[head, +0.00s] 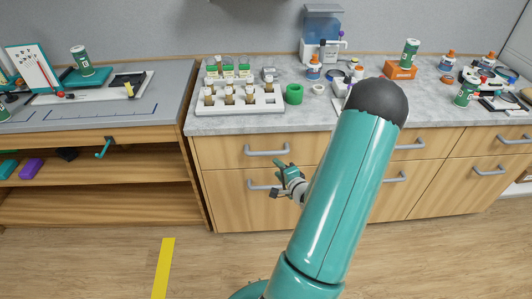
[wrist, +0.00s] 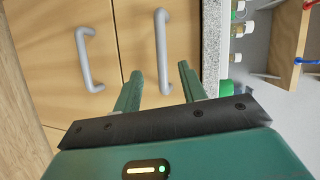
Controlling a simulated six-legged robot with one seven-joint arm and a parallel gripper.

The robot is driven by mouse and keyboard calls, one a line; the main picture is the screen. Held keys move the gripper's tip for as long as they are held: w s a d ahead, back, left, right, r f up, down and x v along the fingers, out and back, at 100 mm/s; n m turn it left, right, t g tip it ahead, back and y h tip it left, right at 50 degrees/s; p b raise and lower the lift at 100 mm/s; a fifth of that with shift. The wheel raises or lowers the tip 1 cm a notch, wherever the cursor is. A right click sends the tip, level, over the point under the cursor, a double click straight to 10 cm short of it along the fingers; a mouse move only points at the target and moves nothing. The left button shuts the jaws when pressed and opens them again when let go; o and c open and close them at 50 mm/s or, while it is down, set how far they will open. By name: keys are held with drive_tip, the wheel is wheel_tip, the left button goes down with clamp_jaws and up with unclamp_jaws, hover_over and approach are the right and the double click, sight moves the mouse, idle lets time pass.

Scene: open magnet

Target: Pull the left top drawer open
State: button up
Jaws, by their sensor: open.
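The left top drawer (head: 225,153) is shut, just under the grey worktop. Its grey bar handle (head: 267,152) runs level across the front. In the wrist view, which is turned sideways, this handle (wrist: 162,45) stands beside the worktop edge. My gripper (head: 279,165) is in front of the left drawers, near the right end of the top handle. In the wrist view my gripper (wrist: 160,72) is open, and the near end of the handle shows between its two fingers. I see no grip on the handle; the depth gap is hard to tell.
A lower drawer handle (wrist: 88,60) lies close by. My arm hides part of the right-hand drawers. A shelf bench (head: 100,137) stands left; the floor in front is clear.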

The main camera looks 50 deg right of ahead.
sight(267, 153)
drive_tip(key=shift+m+t+h, duration=0.3)
drive_tip(key=shift+m+t, duration=0.1)
drive_tip(key=shift+m, duration=0.3)
drive_tip(key=x, duration=0.8)
drive_tip(key=d+f+x, duration=0.1)
drive_tip(key=x, duration=0.3)
drive_tip(key=shift+d, duration=0.15)
clamp_jaws()
